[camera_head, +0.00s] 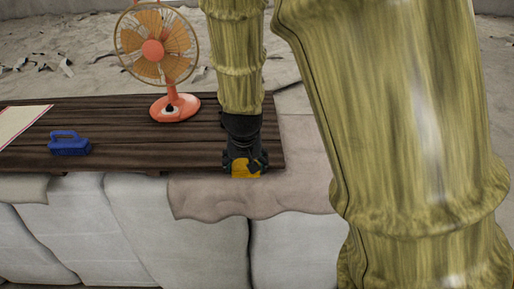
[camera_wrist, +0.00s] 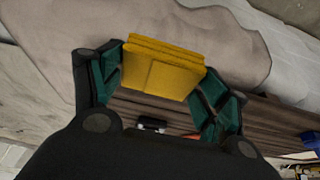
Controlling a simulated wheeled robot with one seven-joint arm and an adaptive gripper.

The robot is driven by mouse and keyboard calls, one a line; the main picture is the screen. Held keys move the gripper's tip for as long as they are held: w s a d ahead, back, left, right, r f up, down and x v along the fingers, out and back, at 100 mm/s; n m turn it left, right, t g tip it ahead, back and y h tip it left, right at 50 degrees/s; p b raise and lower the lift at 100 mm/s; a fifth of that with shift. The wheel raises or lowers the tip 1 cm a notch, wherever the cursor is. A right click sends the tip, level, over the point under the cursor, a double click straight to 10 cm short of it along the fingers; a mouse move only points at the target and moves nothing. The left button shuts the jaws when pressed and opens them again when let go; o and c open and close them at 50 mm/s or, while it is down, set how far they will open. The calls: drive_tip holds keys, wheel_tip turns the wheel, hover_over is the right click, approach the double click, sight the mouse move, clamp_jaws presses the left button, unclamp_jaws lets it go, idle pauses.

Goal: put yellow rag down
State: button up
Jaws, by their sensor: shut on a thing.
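The yellow rag (camera_wrist: 160,68) is a folded, thick rectangular pad held between the fingertips of my gripper (camera_wrist: 163,75) in the wrist view. In the head view, the yellow rag (camera_head: 245,170) shows below my gripper (camera_head: 243,165), near the front right edge of the dark wooden board (camera_head: 215,140). The gripper is shut on the rag, with one green-lined finger at each side. The pad looks a little beyond the board's edge, over a beige cloth. I cannot tell whether the rag touches anything beneath it.
An orange fan (camera_head: 172,105) stands at the back of the board. The beige cloth (camera_head: 215,196) hangs over white padded blocks (camera_head: 150,215). The board's middle is clear.

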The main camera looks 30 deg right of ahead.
drive_tip(key=shift+w, duration=0.1)
drive_tip(key=shift+w+f, duration=0.15)
drive_tip(key=shift+w, duration=0.1)
drive_tip(key=w+d, duration=0.3)
drive_tip(key=w+d+f+b, duration=0.1)
drive_tip(key=w+d, duration=0.3)
drive_tip(key=w+d+b, duration=0.1)
drive_tip(key=w+d, duration=0.2)
drive_tip(key=d, duration=0.1)
drive_tip(key=shift+w+f, duration=0.15)
drive_tip(key=shift+w, duration=0.05)
wheel_tip(320, 180, down, 3)
drive_tip(key=b, duration=0.3)
drive_tip(key=shift+w+d+f, duration=0.1)
drive_tip(key=shift+w+d, duration=0.05)
drive_tip(key=o, duration=0.9)
drive_tip(key=shift+f, duration=0.1)
